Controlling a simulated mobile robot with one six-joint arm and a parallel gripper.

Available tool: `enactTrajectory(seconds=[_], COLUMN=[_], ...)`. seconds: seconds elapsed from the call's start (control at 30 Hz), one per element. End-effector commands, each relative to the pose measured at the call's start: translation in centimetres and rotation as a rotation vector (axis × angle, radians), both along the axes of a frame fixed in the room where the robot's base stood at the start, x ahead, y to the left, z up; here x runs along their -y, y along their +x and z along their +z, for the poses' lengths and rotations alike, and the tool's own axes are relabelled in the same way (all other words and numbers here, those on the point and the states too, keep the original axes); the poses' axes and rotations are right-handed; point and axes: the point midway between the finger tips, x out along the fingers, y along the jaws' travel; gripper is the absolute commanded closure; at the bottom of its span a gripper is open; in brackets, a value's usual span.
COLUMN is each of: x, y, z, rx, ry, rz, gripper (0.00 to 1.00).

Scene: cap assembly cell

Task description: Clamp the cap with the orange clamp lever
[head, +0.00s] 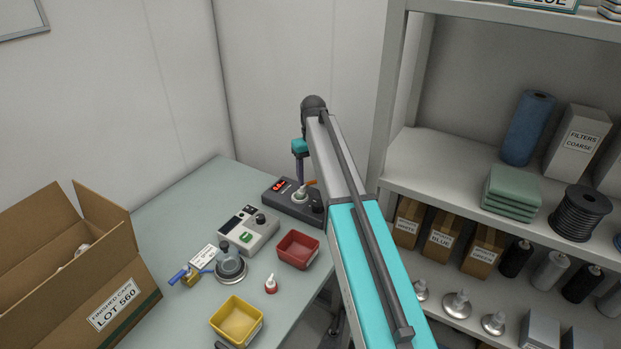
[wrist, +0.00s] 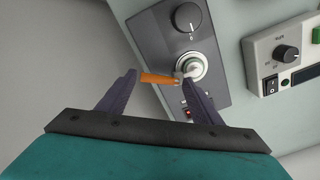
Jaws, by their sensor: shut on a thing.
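In the wrist view, the lever (wrist: 158,78) lies crosswise between the two fingers of my gripper (wrist: 160,82). The fingers are shut on it, one at each end. The pale round cap (head: 299,198) sits in the station beside the lever's pivot; it also shows in the wrist view (wrist: 191,67). In the head view, my gripper (head: 299,180) points down above the station. The fingertips' contact is too small to make out there.
A carton (head: 72,280) is at the left. Shelving (head: 455,168) stands at the right, close to my arm.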

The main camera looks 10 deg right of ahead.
Motion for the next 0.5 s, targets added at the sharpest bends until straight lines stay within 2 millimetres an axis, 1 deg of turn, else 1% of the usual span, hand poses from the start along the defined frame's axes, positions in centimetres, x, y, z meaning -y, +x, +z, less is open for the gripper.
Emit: enactTrajectory(seconds=[0.03,0.3,0.5], x=[-0.05,-0.32,-0.58], y=[0.46,1.1,1.43], z=[0.16,0.18,0.2], rx=[0.008,0.009,0.01], ry=[0.0,-0.001,-0.002], rz=[0.042,0.287,0.44], gripper=[0.63,0.63,0.63])
